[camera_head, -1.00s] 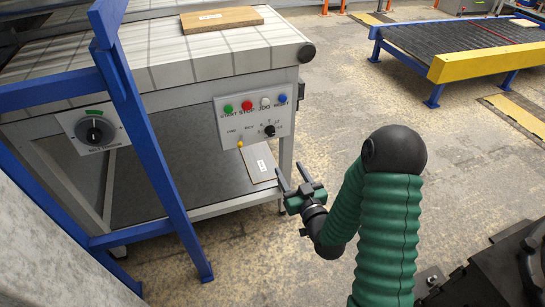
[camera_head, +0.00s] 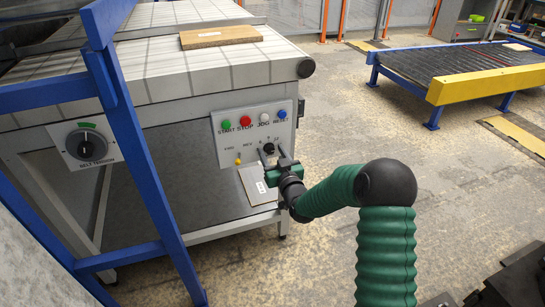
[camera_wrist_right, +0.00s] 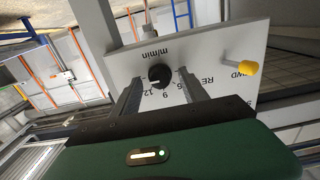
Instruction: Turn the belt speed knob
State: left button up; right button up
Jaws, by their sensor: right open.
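The belt speed knob (camera_head: 268,149) is a small black dial at the lower right of the white control panel (camera_head: 224,146) on the conveyor's end. In the right wrist view the knob (camera_wrist_right: 160,76) has a white pointer mark, with numbers and "m/min" printed around it. My right gripper (camera_head: 272,157) is just in front of the panel at the knob. In the wrist view its open fingers (camera_wrist_right: 164,74) stand on either side of the knob with gaps; I cannot tell their exact depth from the panel. My left gripper is not in view.
A yellow toggle (camera_wrist_right: 246,68) sticks out beside the knob. Start, stop, jog and reset buttons (camera_head: 246,121) sit above. A belt tension dial (camera_head: 86,145) is at left behind a blue frame (camera_head: 133,130). A board (camera_head: 220,37) lies on the conveyor.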

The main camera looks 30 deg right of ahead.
jog(key=shift+c, duration=0.3)
grip_shut()
